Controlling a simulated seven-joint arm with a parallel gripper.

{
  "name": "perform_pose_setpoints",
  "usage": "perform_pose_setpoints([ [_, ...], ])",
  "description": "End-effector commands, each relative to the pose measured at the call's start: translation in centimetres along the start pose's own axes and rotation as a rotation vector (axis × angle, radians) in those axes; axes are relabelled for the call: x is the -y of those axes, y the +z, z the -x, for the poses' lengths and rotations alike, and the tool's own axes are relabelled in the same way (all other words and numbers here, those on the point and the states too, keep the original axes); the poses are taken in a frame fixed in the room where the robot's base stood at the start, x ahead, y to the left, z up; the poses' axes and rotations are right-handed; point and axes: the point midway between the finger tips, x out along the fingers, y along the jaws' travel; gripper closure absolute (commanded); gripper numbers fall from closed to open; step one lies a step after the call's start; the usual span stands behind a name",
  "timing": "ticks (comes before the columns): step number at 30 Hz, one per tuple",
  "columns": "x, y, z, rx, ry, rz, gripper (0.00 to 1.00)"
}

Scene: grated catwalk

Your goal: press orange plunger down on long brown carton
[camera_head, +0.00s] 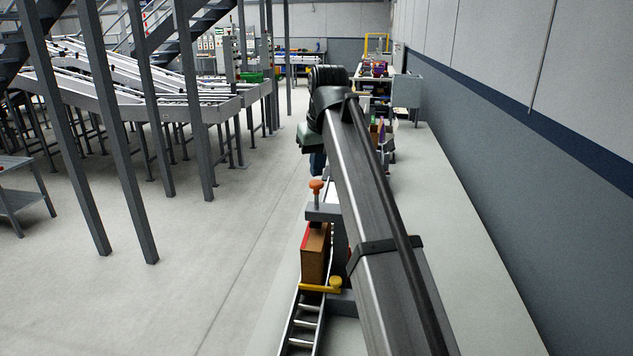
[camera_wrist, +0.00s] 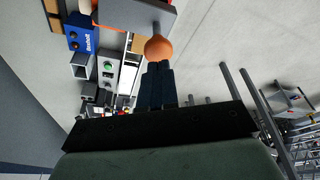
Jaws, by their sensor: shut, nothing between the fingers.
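The orange plunger (camera_head: 317,186) has a round knob on a thin upright stem, above a grey bracket (camera_head: 322,213). In the wrist view its knob (camera_wrist: 158,47) is just past my fingertips. The brown carton (camera_head: 314,254) stands upright under the bracket, with a red strip along its top left edge. My arm passes close on its right. My gripper (camera_head: 317,173), with dark blue fingers, is shut and empty, just above the knob. In the wrist view the closed fingers (camera_wrist: 158,70) point at the knob. I cannot tell whether they touch it.
A yellow bar (camera_head: 315,288) crosses in front of the carton's base, with a roller track (camera_head: 303,325) below it. Grey posts (camera_head: 128,150) and conveyors (camera_head: 190,105) stand left. A wall (camera_head: 540,150) runs along the right. The wrist view shows a blue box (camera_wrist: 80,33).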

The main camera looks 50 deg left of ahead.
Motion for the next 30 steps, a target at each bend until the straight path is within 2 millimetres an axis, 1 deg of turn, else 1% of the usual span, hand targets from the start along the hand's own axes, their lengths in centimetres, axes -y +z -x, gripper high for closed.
perform_pose_setpoints([
  [30,0.0,0.8,-2.5,0.001,0.0,0.0,1.0],
])
